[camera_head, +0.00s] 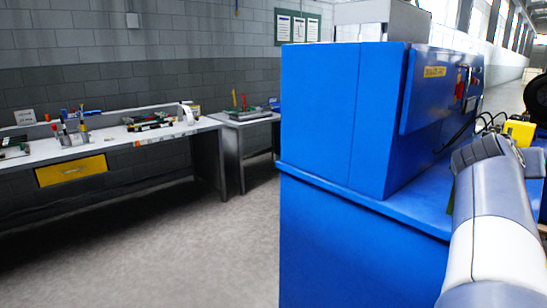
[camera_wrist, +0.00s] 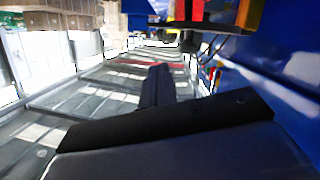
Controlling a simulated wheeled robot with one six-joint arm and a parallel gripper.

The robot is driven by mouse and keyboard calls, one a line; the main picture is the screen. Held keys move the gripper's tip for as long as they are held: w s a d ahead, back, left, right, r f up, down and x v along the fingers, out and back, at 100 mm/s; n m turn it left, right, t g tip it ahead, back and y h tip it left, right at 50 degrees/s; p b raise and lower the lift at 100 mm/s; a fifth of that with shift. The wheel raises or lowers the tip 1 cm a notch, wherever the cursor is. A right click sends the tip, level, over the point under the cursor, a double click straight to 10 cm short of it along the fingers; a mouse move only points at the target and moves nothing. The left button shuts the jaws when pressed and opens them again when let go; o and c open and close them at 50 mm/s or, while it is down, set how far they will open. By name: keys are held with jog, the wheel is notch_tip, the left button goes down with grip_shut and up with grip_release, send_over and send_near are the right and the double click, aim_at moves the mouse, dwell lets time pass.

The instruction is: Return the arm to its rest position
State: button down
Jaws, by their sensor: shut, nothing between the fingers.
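My arm shows at the right edge of the camera_head view, with grey and white links beside the blue machine (camera_head: 345,120). My gripper is not clearly seen in that view. In the camera_wrist view my gripper (camera_wrist: 158,70) shows as dark fingers close together in the middle, with nothing visible between them. The blue machine's side (camera_wrist: 285,50) fills the right of the camera_wrist view, apart from the fingers.
A blue ledge (camera_head: 400,208) juts from the machine close to my arm. A yellow part (camera_head: 518,132) and black cables lie beyond the arm. A workbench (camera_head: 110,137) with tools and a yellow drawer (camera_head: 72,171) stands at the left. The grey floor (camera_head: 170,240) between is clear.

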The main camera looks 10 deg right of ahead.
jog(key=w+r+n+p, duration=0.1)
jog(key=w+a+r+n+g+h+p, duration=0.1)
jog(key=r+n+p, duration=0.1)
jog(key=shift+w+a+n, duration=0.15)
jog(key=shift+w+n, duration=0.15)
jog(key=n+p, duration=0.1)
jog(key=w+r+p, duration=0.1)
jog(key=shift+w+a+n+g+p, duration=0.25)
jog(key=shift+a+n+g+p, duration=0.05)
jog(key=shift+a+n, duration=0.1)
jog(key=w+n+p, duration=0.1)
jog(key=w+a+n+h+p, duration=0.1)
jog(key=p, duration=0.1)
jog(key=w+n+p, duration=0.1)
jog(key=p, duration=0.1)
jog(key=shift+a+r+n, duration=0.1)
jog(key=shift+a+n, duration=0.2)
jog(key=shift+n, duration=0.1)
